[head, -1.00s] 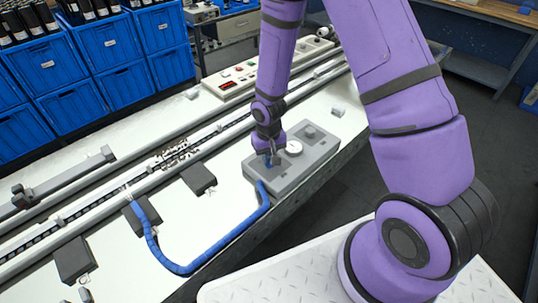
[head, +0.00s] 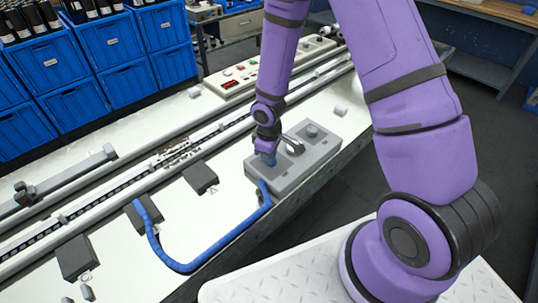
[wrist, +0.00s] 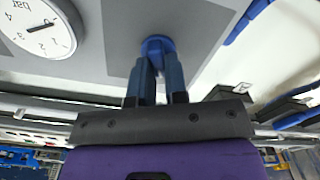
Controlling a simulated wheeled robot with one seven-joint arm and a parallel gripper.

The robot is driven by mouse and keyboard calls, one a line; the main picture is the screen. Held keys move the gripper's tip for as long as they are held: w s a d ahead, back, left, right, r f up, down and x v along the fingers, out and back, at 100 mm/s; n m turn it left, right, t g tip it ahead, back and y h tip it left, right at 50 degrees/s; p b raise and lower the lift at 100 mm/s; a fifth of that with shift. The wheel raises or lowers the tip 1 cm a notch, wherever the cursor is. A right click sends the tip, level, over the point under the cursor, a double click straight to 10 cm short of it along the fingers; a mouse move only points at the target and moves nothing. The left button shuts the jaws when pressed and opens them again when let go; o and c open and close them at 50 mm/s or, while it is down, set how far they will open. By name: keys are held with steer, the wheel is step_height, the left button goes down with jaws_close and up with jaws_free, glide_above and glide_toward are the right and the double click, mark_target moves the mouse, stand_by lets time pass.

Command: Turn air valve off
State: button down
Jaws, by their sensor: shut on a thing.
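The grey air unit (head: 318,157) sits on the white machine table near its front edge. The air valve's blue knob (wrist: 157,45) stands on the dark panel of this unit in the wrist view. My gripper (wrist: 158,68) is shut on the blue knob, one finger on each side. In the head view my gripper (head: 268,154) points down at the unit, and a little of the blue shows below it.
A blue hose (head: 215,248) loops from the unit across the table to a black block (head: 142,215). A conveyor rail (head: 100,202) runs behind. A control box (head: 238,82) with buttons and blue crates (head: 90,108) stand farther back.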

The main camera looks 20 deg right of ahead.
steer(key=shift+n, duration=0.6)
steer(key=c, duration=1.1)
jaws_free()
steer(key=shift+c, duration=0.2)
step_height(320, 180, up, 11)
